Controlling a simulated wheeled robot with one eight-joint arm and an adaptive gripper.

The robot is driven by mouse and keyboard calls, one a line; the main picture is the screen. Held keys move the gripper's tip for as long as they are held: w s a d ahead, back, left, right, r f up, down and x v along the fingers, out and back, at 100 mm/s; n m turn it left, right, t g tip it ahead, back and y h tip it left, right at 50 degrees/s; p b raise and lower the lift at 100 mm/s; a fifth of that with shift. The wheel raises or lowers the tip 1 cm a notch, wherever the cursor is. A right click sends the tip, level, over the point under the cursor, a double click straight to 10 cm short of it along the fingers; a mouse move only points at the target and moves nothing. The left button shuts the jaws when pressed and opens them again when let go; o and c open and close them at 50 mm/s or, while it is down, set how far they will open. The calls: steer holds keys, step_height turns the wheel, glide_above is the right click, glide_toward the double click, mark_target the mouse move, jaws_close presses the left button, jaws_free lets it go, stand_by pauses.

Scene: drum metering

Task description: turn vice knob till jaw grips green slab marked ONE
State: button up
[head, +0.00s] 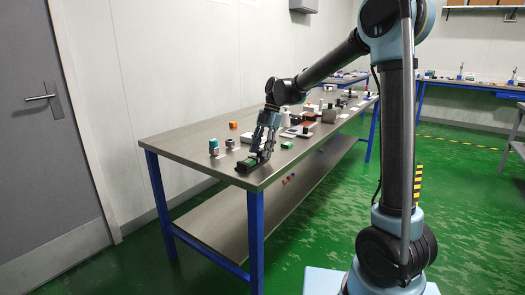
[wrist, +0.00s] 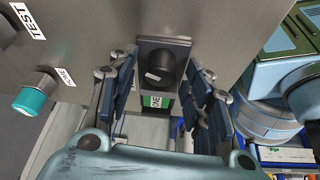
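The vice (wrist: 178,45) is a dark grey block with a round black knob (wrist: 156,64), in the upper middle of the wrist view. The green slab (wrist: 155,101) shows just below the knob, with a white label that is sideways and only partly readable. My gripper (wrist: 163,72) is open. Its two fingers stand on either side of the knob, with visible gaps. In the head view my gripper (head: 262,152) points down over the vice. The jaw's contact with the slab cannot be told.
A teal-capped cylinder (wrist: 35,95) stands left of the vice; it also shows in the head view (head: 213,146). A dark round piece (head: 229,143) and an orange block (head: 233,125) stand farther back. Several other items crowd the table (head: 185,143) behind my gripper.

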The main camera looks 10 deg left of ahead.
steer(key=shift+r, duration=0.15)
steer(key=v, duration=1.1)
steer(key=shift+r, duration=0.3)
steer(key=shift+w+d, duration=0.1)
steer(key=shift+w, duration=0.05)
steer(key=shift+d, duration=0.1)
